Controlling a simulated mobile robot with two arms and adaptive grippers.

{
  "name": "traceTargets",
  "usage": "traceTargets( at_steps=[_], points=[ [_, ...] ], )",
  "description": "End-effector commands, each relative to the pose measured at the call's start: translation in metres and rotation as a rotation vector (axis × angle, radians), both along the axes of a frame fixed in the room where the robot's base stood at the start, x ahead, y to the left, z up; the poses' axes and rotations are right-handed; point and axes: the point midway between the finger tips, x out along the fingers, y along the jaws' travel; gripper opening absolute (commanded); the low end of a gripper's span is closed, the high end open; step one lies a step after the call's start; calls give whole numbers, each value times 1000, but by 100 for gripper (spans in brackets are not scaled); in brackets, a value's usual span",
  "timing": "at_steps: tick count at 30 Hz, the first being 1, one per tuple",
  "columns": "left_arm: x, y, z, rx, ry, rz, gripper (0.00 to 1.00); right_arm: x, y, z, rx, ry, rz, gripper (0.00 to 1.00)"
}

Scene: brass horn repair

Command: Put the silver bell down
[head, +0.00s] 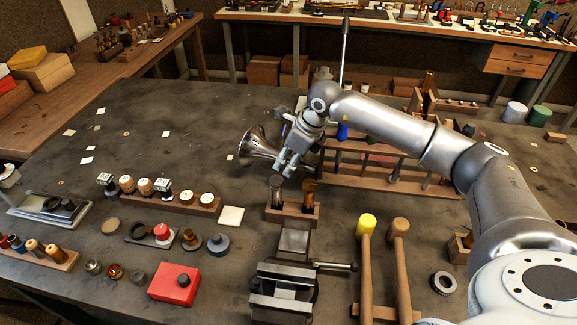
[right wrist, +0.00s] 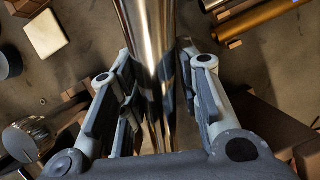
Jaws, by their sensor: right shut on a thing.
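The silver bell (head: 254,145) is a shiny flared horn bell, with its wide mouth toward the left in the head view. My right gripper (head: 288,163) is shut on its narrower part. The bell appears to be held above the dark bench (head: 200,122). In the right wrist view the bell's tube (right wrist: 150,50) runs between the two fingers of my right gripper (right wrist: 160,100). My left gripper is not in view.
Below the bell stands a small wooden block (head: 292,215) holding dark and amber pieces. A wooden rack (head: 385,180) is to the right. A vise (head: 283,290), two mallets (head: 398,260) and a red box (head: 174,284) are in front. Bare bench lies left of the bell.

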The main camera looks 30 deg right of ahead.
Motion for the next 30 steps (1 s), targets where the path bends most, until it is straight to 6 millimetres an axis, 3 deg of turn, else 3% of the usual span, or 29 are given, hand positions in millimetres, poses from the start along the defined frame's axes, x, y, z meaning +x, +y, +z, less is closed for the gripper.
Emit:
traceTargets(
  at_steps=[9, 21, 22, 26, 30],
  points=[
    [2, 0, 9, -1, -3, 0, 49, 4, -1, -34, 1, -1, -1, 1],
    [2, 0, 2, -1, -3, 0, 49, 4, -1, -41, 0, -2, 0, 1],
    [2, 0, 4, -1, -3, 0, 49, 4, -1, -40, 0, 0, 0, 36],
    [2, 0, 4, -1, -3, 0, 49, 4, -1, -40, 0, 0, 0, 52],
    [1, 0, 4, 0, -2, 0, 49, 4, -1, -40, 0, 0, 0, 53]
  ],
)
